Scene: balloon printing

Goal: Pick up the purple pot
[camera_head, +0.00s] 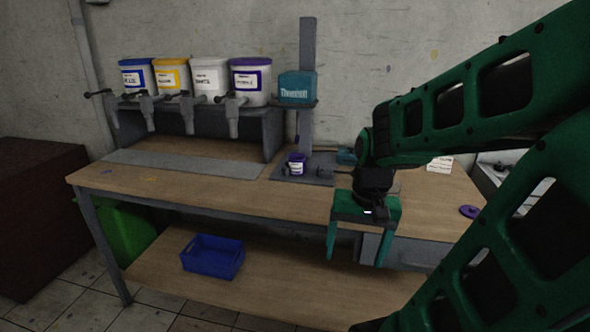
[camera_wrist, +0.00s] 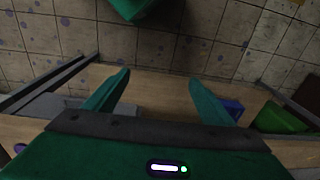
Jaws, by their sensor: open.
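The purple pot (camera_head: 296,164) is small, with a purple rim and a white label. It stands upright on the grey base plate of the stand at the back middle of the workbench. My gripper (camera_head: 356,258) hangs pointing down at the bench's front edge, right of the pot and nearer to the camera, well apart from it. Its two green fingers are spread with nothing between them. In the wrist view my gripper (camera_wrist: 158,78) is open over the lower shelf and tiled floor; the pot does not show there.
A purple lid (camera_head: 470,211) lies on the bench's right side. Several large paint tubs, including a purple-labelled one (camera_head: 250,81), stand on the dispenser rack at back left. The upright stand (camera_head: 306,60) rises behind the pot. A blue crate (camera_head: 212,257) sits on the lower shelf.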

